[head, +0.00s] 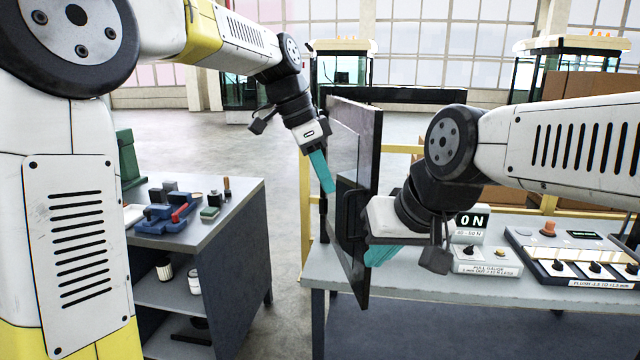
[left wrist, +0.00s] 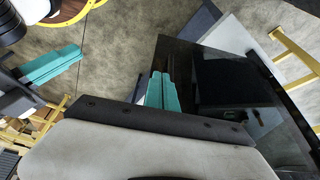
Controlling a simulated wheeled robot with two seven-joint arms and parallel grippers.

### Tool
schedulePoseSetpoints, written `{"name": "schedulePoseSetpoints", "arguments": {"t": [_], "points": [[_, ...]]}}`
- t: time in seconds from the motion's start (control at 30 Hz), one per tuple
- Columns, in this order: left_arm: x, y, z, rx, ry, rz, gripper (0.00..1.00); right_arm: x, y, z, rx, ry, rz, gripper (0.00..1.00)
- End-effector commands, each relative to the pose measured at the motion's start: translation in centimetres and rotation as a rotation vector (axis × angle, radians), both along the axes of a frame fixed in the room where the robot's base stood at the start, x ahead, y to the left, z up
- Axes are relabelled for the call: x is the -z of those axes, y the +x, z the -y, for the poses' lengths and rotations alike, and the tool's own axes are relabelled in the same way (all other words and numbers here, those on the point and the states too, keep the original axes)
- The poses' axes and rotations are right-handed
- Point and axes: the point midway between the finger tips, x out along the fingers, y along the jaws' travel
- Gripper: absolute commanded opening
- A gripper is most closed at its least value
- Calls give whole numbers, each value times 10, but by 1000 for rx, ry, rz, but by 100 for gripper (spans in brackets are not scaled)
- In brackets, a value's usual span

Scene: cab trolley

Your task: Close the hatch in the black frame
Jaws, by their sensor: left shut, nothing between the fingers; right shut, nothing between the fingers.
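The hatch (head: 344,150) is a dark glossy panel with a black handle (head: 352,215). It stands open, seen at a steep angle, swung out from the black frame (head: 425,95), whose top bar shows behind it. My left gripper (head: 329,186) is shut and empty, its teal fingertips close to the panel's left face; I cannot tell if they touch. In the left wrist view its fingers (left wrist: 162,92) overlap the edge of the dark panel (left wrist: 232,95). My right gripper (head: 376,255) is shut and empty at the panel's lower right; the wrist hides much of the frame.
A grey table (head: 440,288) carries a pull gauge (head: 485,260) and a switch panel (head: 580,262) at right. A grey cart (head: 232,235) with tools and a red-handled blue vise (head: 170,215) stands at left. Open floor lies between cart and table.

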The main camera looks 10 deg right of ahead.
Motion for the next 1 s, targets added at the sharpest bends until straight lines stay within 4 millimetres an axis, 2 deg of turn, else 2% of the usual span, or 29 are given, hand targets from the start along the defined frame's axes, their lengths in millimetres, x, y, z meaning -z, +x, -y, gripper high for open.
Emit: {"name": "schedulePoseSetpoints", "arguments": {"t": [0.2, 0.37, 0.43, 0.6, 1.0], "points": [[46, 1, 17, -1, 3, -4, 0, 0, 0, 0, 0, 0, 0, 0], [73, 2, 31, 0, 1, -2, 0, 0, 0, 0, 0, 0, 0, 0], [70, 4, 45, 1, -1, 2, 0, 0, 0, 0, 0, 0, 0, 0], [70, 6, 61, -1, 0, 1, 0, 0, 0, 0, 0, 0, 0, 0], [69, 6, 67, -4, 0, 1, 0, 0, 0, 0, 0, 0, 0, 0]]}}
